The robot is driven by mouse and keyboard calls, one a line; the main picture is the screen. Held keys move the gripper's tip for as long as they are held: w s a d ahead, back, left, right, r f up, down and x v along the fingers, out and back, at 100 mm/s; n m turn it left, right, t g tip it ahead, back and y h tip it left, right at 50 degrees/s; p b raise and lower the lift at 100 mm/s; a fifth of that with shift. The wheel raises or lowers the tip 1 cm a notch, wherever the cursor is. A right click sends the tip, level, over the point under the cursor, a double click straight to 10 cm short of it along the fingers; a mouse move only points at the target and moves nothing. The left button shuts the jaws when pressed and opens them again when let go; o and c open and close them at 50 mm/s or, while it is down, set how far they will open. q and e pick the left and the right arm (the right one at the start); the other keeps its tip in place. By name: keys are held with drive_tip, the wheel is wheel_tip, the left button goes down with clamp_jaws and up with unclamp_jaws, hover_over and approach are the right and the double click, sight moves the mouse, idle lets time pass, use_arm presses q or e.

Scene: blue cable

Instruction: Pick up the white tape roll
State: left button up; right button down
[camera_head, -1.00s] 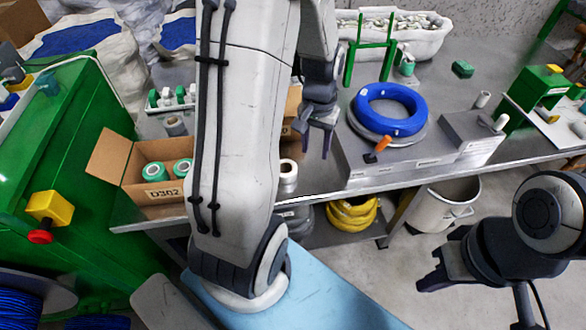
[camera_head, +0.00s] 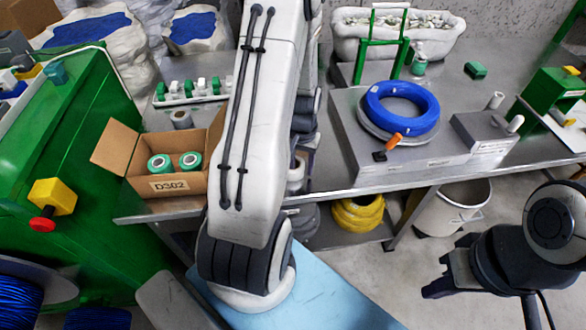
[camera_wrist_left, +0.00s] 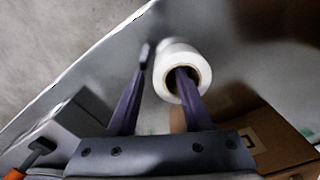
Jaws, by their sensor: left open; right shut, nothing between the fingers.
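The white tape roll (camera_wrist_left: 168,55) stands at the table edge in the left wrist view, its round brown-rimmed hole facing the camera. In the head view, the roll (camera_head: 296,172) shows only in part beside my left arm. My left gripper (camera_wrist_left: 163,62) is open right at the roll. One finger is left of the roll; the other overlaps its hole, and its tip looks to be inside it. In the head view this gripper is mostly hidden behind my arm. My right gripper (camera_head: 440,280) is shut and empty, away from the table at the lower right.
A cardboard box (camera_head: 170,184) marked D302 holds green-and-white rolls left of the white roll. A blue cable coil (camera_head: 402,108) lies on a grey platform (camera_head: 350,140) to the right. Yellow coils (camera_head: 358,215) sit on the lower shelf.

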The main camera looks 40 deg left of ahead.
use_arm(q)
drive_tip(key=shift+f, duration=0.35)
clamp_jaws()
drive_tip(key=shift+r, duration=0.1)
